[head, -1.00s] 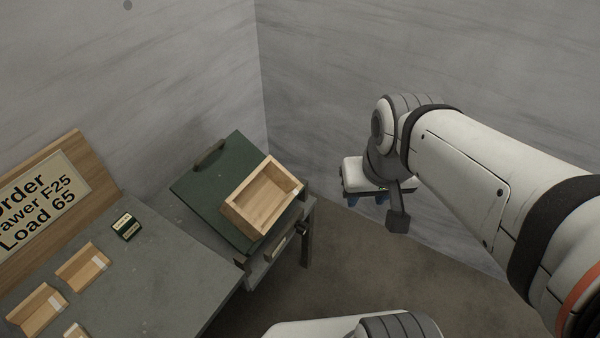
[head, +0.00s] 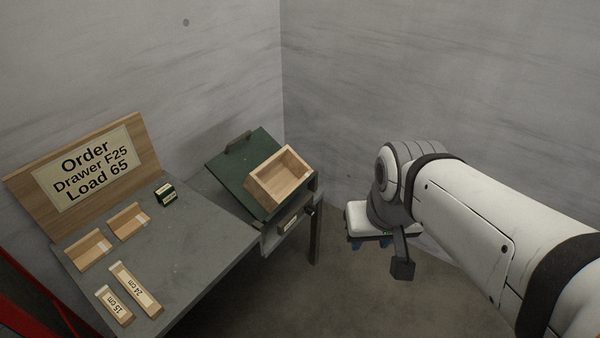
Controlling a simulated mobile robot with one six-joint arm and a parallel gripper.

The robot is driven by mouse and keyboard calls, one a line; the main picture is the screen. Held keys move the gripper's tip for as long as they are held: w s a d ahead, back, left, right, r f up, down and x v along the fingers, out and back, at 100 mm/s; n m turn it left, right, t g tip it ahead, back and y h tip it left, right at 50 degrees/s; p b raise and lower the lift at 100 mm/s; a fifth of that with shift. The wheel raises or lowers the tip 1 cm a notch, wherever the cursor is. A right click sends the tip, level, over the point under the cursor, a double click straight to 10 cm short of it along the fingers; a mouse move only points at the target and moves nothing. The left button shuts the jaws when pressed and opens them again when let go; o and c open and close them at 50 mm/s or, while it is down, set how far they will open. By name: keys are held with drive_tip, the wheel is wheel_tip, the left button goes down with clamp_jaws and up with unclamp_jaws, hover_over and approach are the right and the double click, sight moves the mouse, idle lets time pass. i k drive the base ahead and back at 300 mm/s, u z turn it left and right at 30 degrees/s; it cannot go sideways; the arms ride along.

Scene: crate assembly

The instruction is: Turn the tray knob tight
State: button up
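The green tilting tray (head: 232,163) leans on a grey stand, with an open wooden crate (head: 262,188) on it. A small dark knob (head: 309,210) appears at the stand's right side, below the crate; its tightness cannot be told. My gripper (head: 370,244) hangs to the right of the stand, apart from the tray and knob. Its two blue fingers show only partly below the white body, and they look spread with nothing between them.
Red framework (head: 35,300) shows at lower left. Walls close the corner behind.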

sight(310, 209)
drive_tip(key=u, duration=0.4)
drive_tip(key=i, duration=1)
